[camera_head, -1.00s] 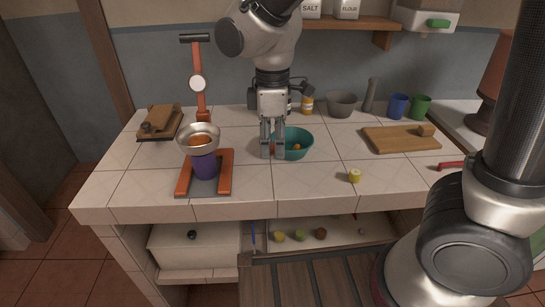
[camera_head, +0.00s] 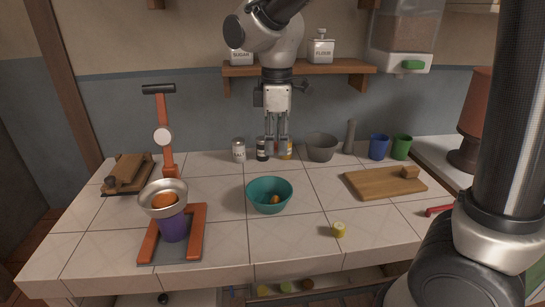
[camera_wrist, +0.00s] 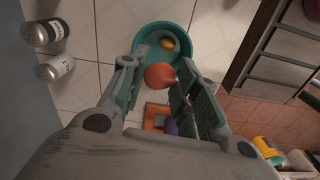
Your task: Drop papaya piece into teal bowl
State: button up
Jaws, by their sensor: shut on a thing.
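The teal bowl (camera_head: 252,195) stands upright on the middle of the tiled counter. A small orange-yellow piece (camera_head: 275,199) lies in it, and shows in the wrist view (camera_wrist: 168,44) too. My gripper (camera_head: 276,157) is raised above the counter and looks to be above the bowl's far side. In the wrist view a rounded reddish-orange piece (camera_wrist: 159,76), apparently the papaya piece, sits between the fingertips, and the gripper is shut on it. It lies just below the bowl (camera_wrist: 186,62) in that picture. The head view does not show the held piece clearly.
An orange scale-like stand (camera_head: 165,160) with a metal pan (camera_head: 165,186) holding an orange-brown thing and a purple cup (camera_head: 174,228) stands left. Jars (camera_head: 239,150), a grey bowl (camera_head: 321,147) and cups (camera_head: 379,147) line the back. A cutting board (camera_head: 384,184) and yellow piece (camera_head: 338,230) are right.

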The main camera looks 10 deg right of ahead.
aim_at(276, 153)
jog(key=shift+s+f, duration=0.2)
jog(key=shift+f, duration=2.8)
jog(key=o, duration=0.9)
jog(key=shift+c, duration=0.2)
notch_tip(276, 153, up, 12)
